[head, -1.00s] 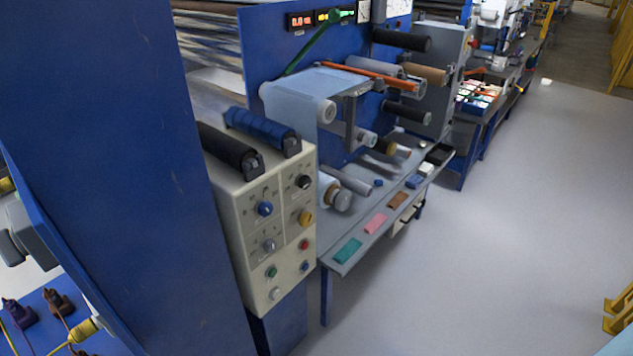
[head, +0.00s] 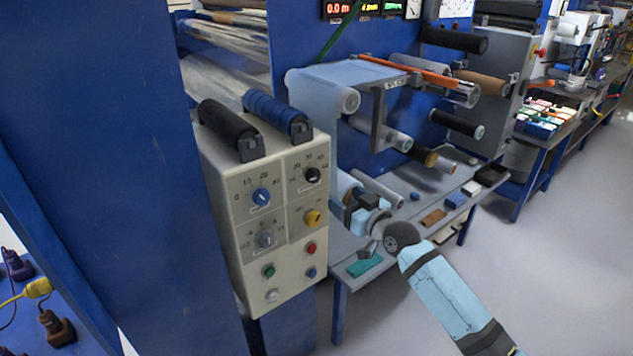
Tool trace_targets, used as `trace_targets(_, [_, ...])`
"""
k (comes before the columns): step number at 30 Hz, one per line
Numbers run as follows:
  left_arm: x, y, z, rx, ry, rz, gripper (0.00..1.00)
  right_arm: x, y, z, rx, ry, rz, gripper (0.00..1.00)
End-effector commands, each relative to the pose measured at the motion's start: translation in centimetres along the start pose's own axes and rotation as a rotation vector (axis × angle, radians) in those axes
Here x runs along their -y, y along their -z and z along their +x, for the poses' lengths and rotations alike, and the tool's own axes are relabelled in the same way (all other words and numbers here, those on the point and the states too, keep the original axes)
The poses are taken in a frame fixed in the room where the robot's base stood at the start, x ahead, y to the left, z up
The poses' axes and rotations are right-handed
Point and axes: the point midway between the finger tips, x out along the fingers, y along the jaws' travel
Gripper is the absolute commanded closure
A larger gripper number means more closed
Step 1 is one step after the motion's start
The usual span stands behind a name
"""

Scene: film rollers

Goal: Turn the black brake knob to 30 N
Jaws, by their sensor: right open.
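The black brake knob (head: 312,175) sits at the upper right of the cream control panel (head: 290,240), with small scale marks around it. Its pointer and the numbers are too small to read surely. My right gripper (head: 349,206) is open, to the right of the panel and a little below the black knob. It is apart from the knob, with nothing seen in it. Its fingertips are small and partly hard to make out. My left gripper is not in view.
A blue knob (head: 261,197), grey knob (head: 265,240) and yellow knob (head: 313,217) share the panel, with several push buttons below. Black (head: 228,128) and blue (head: 277,115) rollers lie on top. A grey shelf (head: 405,222) and film rollers stand to the right.

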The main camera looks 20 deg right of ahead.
Motion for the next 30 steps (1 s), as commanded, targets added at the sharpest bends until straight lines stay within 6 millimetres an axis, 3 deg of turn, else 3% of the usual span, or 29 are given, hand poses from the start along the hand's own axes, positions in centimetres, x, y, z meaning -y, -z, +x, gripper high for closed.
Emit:
trace_targets(15, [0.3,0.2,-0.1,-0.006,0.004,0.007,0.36,0.1,0.1,10.2,0.0,0.0,0.0,0.31])
trace_targets(21, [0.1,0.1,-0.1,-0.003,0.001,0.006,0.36,0.1,0.0,12.0,0.0,0.0,0.0,0.31])
trace_targets(30, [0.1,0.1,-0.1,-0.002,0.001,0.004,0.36,0.1,0.0,12.2,0.0,0.0,0.0,0.31])
